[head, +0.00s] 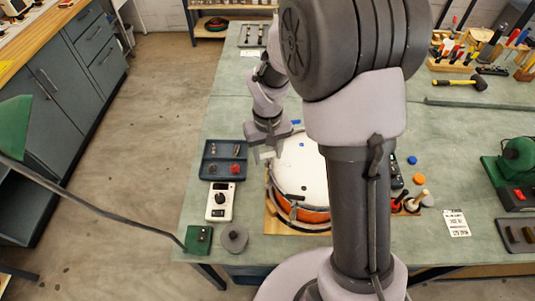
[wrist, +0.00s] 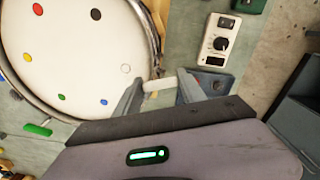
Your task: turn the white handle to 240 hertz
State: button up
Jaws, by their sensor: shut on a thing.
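A drum with a white head (head: 300,175) and an orange shell stands on a wooden board on the bench. It fills the upper left of the wrist view, where its white head (wrist: 75,55) carries several coloured dots. My gripper (wrist: 158,88) is at the drum's rim, on the left side in the head view (head: 267,152). Its two fingers are shut on the white handle (wrist: 160,84), a short pale bar across the gap. A green handle (wrist: 38,129) sits elsewhere on the rim. The handle's lower part and any pitch reading are not legible.
A white box with a black dial (head: 220,200) lies left of the drum, also in the wrist view (wrist: 217,42). A dark blue tray (head: 209,173) with small parts is close beside my gripper. A small green box (head: 199,239) and a grey disc (head: 234,238) stand near the front edge.

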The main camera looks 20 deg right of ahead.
aim_at(268, 154)
jog(key=shift+m+b, duration=0.55)
jog(key=shift+m, duration=1.35)
jog(key=o, duration=1.4)
jog(key=shift+c, duration=0.2)
jog(key=shift+r, duration=0.1)
notch_tip(268, 154, up, 17)
jog(key=p, duration=0.4)
jog(key=shift+r+p, duration=0.15)
jog(key=shift+p, duration=0.2)
